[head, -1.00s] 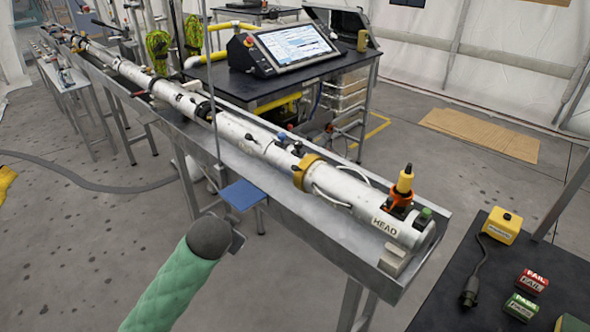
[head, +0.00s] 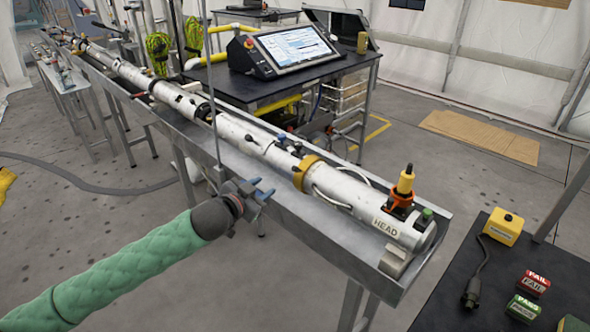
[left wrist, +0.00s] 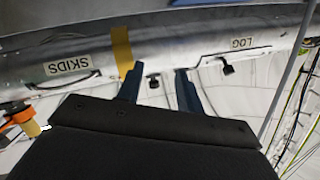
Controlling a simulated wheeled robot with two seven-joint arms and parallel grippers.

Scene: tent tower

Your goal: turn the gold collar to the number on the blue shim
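The gold collar (head: 305,172) is a band around the long white tube (head: 345,192), left of the orange and yellow fitting near the HEAD end. It also shows in the left wrist view (left wrist: 122,50), beside the SKIDS label. My left gripper (head: 262,188) is open and empty, in front of the trough and left of the collar. In the left wrist view its two blue-grey fingers (left wrist: 158,88) stand apart, pointing at the tube, right of and below the collar. A small blue piece (head: 282,136) sits on the tube; I cannot tell if it is the shim. No number is readable.
The tube lies in a long metal trough (head: 330,245) on legs. The orange and yellow fitting (head: 403,187) stands up from the tube. A bench with a screen console (head: 290,50) is behind. A dark table (head: 490,300) with a yellow box (head: 502,227) is at lower right.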

